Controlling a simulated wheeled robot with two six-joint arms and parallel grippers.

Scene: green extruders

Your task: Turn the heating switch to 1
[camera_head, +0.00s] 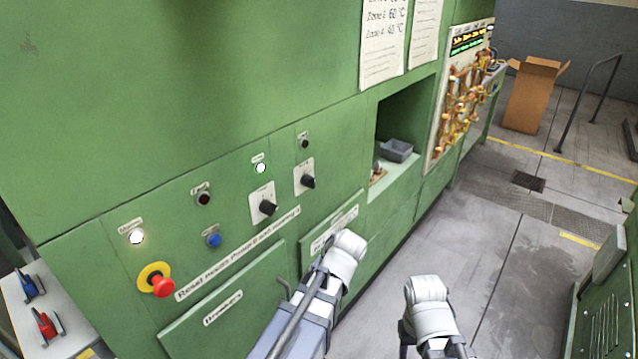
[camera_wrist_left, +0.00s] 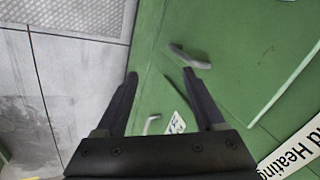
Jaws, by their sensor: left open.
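Two black rotary switches on white plates sit on the green machine front in the head view: a left one (camera_head: 267,207) and a right one (camera_head: 307,181). Their small labels are too blurred to tell which is for heating or where each is set. My left gripper (camera_wrist_left: 160,78) is open and empty in the left wrist view, with a green panel and grey handles beyond its fingers. In the head view my left arm is below the switches, and its fingers cannot be made out. My right arm shows at the bottom, its gripper out of sight.
A red emergency stop (camera_head: 162,286), a blue button (camera_head: 213,240), a lit white lamp (camera_head: 137,237) and a lit lamp with a green rim (camera_head: 260,168) share the panel. A label ending "Heating" (camera_wrist_left: 296,150) shows in the wrist view. Open floor lies right.

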